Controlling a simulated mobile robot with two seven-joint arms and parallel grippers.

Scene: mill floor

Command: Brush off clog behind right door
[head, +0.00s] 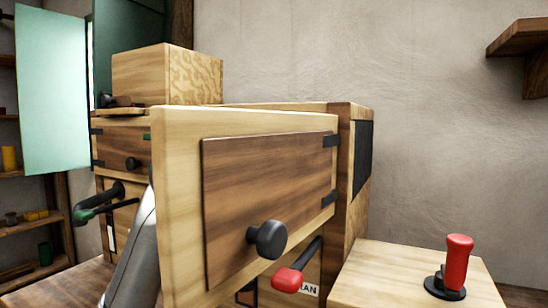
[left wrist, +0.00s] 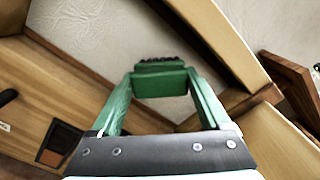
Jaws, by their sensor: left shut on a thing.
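In the head view the right door (head: 262,185) is a thick wooden slab with a dark panel and a black knob (head: 267,238). It is hinged on its right side and appears swung out toward me. My left arm reaches up behind its free edge, and most of the left gripper is hidden there. In the left wrist view the left gripper (left wrist: 160,92) is shut on a green brush (left wrist: 160,82) with dark bristles, which point away from the wrist. No clog can be made out in either view. My right gripper is not in view.
A red-handled lever (head: 290,279) sits below the door, and a green-handled lever (head: 92,212) to the left. A red upright handle (head: 458,262) stands on a wooden block at right. In the wrist view a light wooden slab (left wrist: 215,40) runs close on the right.

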